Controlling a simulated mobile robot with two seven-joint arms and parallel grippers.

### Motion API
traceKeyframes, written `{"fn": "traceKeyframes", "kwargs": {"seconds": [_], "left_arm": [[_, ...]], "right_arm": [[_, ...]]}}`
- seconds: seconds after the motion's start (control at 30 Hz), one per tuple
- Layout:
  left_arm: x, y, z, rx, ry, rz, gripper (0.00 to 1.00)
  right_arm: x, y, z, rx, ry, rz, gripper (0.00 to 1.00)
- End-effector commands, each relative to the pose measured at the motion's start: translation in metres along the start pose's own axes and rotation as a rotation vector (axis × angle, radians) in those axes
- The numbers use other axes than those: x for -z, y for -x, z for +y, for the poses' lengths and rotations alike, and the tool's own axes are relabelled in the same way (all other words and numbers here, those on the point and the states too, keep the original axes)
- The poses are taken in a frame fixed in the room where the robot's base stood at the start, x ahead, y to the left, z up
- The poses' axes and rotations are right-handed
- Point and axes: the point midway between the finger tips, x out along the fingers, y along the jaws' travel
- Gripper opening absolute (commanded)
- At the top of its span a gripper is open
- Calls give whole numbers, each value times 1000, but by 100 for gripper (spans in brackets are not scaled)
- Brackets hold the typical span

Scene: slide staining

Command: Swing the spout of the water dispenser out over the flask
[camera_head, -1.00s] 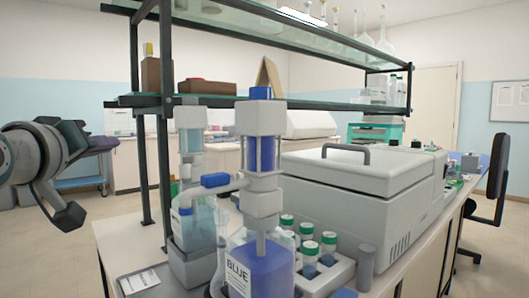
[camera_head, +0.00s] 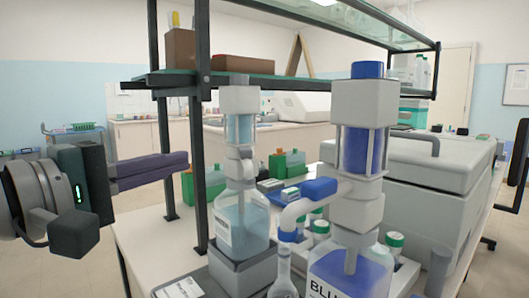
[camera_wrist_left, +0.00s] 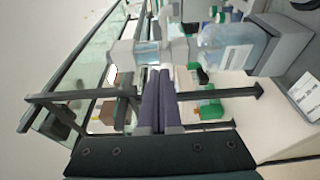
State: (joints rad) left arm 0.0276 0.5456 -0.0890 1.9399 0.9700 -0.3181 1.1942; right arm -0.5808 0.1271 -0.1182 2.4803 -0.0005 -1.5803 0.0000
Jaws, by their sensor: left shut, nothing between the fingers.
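The water dispenser, a bottle of pale blue liquid (camera_head: 240,232) under a white pump head (camera_head: 239,97), stands upright on a grey base. It also shows sideways in the left wrist view (camera_wrist_left: 228,48). Its short white spout (camera_head: 241,168) seems foreshortened, so I cannot tell its exact direction. The glass flask (camera_head: 284,281) stands at the front, below the other dispenser's spout; its lower part is cut off. My left gripper (camera_head: 186,161) is shut and empty, its dark fingers pointing right toward the water dispenser, left of the spout and apart from it. My right gripper is not in view.
A dispenser of dark blue liquid (camera_head: 349,272) stands close on the right, its blue-capped spout (camera_head: 320,187) reaching left. A dark shelf post (camera_head: 201,190) rises beside my fingertips. A shelf (camera_head: 292,83) spans above.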

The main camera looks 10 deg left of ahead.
Motion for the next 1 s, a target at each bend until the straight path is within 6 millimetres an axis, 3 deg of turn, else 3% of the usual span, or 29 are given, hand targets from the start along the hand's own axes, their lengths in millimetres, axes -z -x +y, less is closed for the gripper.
{"fn": "traceKeyframes", "kwargs": {"seconds": [0.2,0.4,1.0], "left_arm": [[-6,-41,4,-2,3,-2,0],[-24,-57,2,0,1,0,0],[-27,-62,0,1,-1,7,0]], "right_arm": [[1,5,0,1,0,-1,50],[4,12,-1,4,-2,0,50],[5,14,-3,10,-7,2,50]]}}
